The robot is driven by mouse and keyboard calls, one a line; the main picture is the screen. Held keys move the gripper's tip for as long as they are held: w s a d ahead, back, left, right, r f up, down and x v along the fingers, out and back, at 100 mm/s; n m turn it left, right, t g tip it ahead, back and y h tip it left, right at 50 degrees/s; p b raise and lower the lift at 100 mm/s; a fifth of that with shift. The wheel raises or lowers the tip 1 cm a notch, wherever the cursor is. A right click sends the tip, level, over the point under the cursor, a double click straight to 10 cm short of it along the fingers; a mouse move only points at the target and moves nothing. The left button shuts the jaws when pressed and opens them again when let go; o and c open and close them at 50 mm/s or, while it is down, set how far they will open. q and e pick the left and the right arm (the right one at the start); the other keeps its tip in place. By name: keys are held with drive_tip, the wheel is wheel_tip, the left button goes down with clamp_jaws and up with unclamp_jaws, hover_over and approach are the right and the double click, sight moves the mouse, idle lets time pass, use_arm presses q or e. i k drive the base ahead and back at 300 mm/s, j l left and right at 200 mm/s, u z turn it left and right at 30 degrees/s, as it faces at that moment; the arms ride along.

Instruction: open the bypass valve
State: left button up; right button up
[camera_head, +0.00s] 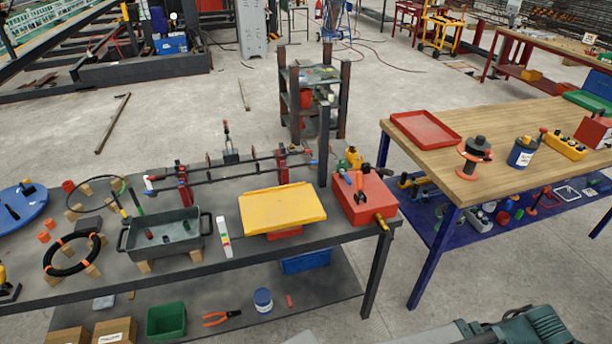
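A pipe rig with dark horizontal pipes (232,172) and red supports (184,184) stands along the back of the dark workbench. Neither of my grippers is in view.
The dark workbench (205,278) also holds a grey tub (190,243), a yellow tray (262,218), a red box (350,207) and a black coil (62,272). A wood-topped table (520,115) stands at the right. A narrow floor gap separates them; a shelf rack (290,95) stands behind.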

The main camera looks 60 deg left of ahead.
sight(349, 182)
drive_tip(key=u, duration=1.5)
drive_tip(key=i+j, duration=0.45)
drive_tip(key=j, duration=0.1)
